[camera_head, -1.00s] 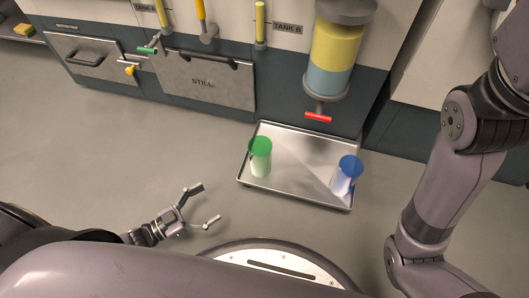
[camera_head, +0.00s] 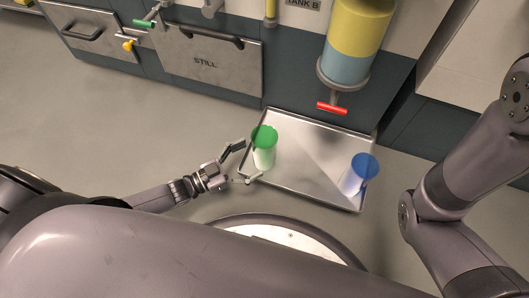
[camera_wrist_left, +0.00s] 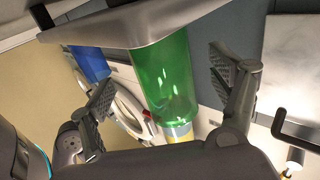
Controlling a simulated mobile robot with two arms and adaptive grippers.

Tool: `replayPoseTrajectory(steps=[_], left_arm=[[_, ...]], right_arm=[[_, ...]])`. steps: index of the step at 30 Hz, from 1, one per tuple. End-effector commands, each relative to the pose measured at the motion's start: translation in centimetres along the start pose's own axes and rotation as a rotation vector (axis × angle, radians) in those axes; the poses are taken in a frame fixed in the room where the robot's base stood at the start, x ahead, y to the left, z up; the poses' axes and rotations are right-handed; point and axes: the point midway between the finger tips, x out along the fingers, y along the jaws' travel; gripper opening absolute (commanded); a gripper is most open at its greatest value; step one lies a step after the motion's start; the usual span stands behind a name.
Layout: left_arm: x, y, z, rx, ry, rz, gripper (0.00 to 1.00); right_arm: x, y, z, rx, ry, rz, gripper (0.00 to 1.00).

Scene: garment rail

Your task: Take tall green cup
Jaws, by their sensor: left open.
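The tall green cup (camera_head: 264,147) stands on the left part of a metal tray (camera_head: 310,192) in the head view. It has a green top and looks pale below. In the left wrist view the green cup (camera_wrist_left: 164,75) lies between the two fingers, with a gap on each side. My left gripper (camera_head: 241,163) is open at the tray's left edge, close beside the cup, its fingers pointing towards it. The left gripper (camera_wrist_left: 165,85) also shows open in the wrist view. My right gripper is out of view; only the right arm shows.
A blue cup (camera_head: 365,167) stands on the right part of the tray. A yellow and blue tank (camera_head: 352,45) with a red tap handle (camera_head: 332,108) hangs behind the tray. A panel marked STILL (camera_head: 207,62) is at the back left. The floor left of the tray is clear.

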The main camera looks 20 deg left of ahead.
Motion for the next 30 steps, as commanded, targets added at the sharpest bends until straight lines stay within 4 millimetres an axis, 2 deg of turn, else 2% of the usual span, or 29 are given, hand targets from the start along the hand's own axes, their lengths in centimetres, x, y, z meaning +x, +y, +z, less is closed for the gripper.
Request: replayPoseTrajectory(steps=[5,10,15,23,30], left_arm=[[1.2,0.0,0.1,0.000,0.002,0.001,0.83],[3.6,-0.1,0.0,0.001,0.004,0.002,0.83],[5.5,-0.1,-0.3,0.001,0.001,0.001,0.83],[5.7,-0.2,-0.5,0.000,-0.001,0.000,0.83],[5.7,-0.2,-0.5,0.000,-0.001,0.000,0.68]], right_arm=[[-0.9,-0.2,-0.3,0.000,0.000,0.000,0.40],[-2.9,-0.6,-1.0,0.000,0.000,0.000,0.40],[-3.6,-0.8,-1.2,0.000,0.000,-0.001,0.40],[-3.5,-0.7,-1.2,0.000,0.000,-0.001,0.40],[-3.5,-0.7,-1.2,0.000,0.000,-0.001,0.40]])
